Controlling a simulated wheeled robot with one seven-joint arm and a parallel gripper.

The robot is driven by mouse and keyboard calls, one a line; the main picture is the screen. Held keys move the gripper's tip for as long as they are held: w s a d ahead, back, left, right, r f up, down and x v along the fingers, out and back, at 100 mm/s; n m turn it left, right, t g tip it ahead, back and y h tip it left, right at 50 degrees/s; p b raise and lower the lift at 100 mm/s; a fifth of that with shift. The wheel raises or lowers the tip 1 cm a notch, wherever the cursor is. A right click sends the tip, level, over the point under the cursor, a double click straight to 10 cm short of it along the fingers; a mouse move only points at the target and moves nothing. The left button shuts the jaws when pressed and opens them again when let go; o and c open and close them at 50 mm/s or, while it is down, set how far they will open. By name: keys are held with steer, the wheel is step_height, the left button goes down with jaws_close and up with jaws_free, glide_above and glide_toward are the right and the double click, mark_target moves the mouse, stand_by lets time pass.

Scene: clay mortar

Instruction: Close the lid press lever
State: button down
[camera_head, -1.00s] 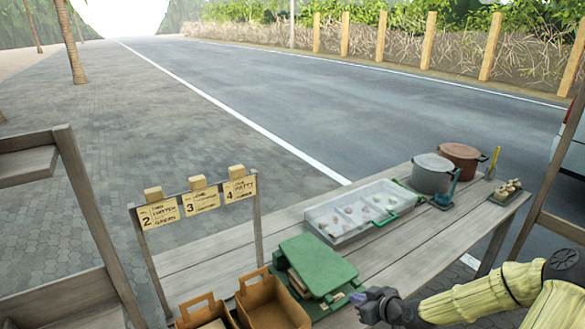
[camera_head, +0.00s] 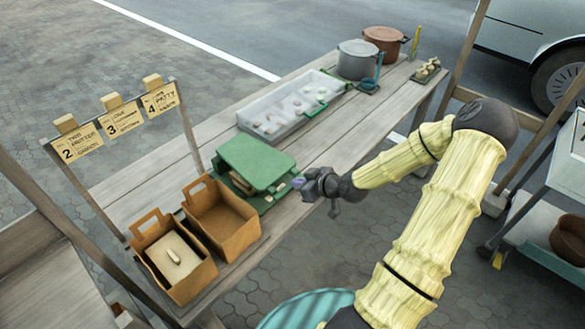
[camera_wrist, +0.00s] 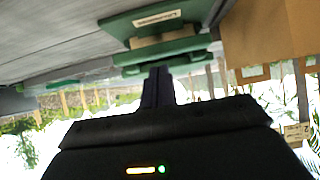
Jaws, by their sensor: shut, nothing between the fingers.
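The green lid press (camera_head: 256,162) stands on the wooden counter, behind the two brown boxes. Its flat green lid sits over a green base, with light brown material showing between them. I cannot pick out a separate lever. My gripper (camera_head: 300,183) is shut and empty just right of the press, its purple-tipped fingers close to the press's right edge. Contact cannot be told. In the wrist view, which looks upside down, the green press (camera_wrist: 165,45) with a pale label lies just beyond the dark fingers (camera_wrist: 157,82), which hide part of it.
Brown open boxes (camera_head: 220,222) stand at the counter's near end, close to the press. A clear tray (camera_head: 290,104) lies behind it, with a grey pot (camera_head: 357,62) and a brown pot (camera_head: 385,42) farther back. Numbered order cards (camera_head: 120,115) hang on a rack at the left.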

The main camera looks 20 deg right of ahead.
steer(key=s+d+f+b, duration=0.1)
steer(key=s+d, duration=0.3)
steer(key=s, duration=0.4)
steer(key=shift+s+d+f, duration=0.2)
steer(key=shift+s+f, duration=0.05)
steer(key=shift+f, duration=0.05)
steer(key=s+a+r+m+g+h, duration=0.5)
steer(key=s+a+r+g, duration=0.2)
steer(key=a+r, duration=0.6)
steer(key=shift+s+r, duration=0.35)
steer(key=shift+s, duration=0.65)
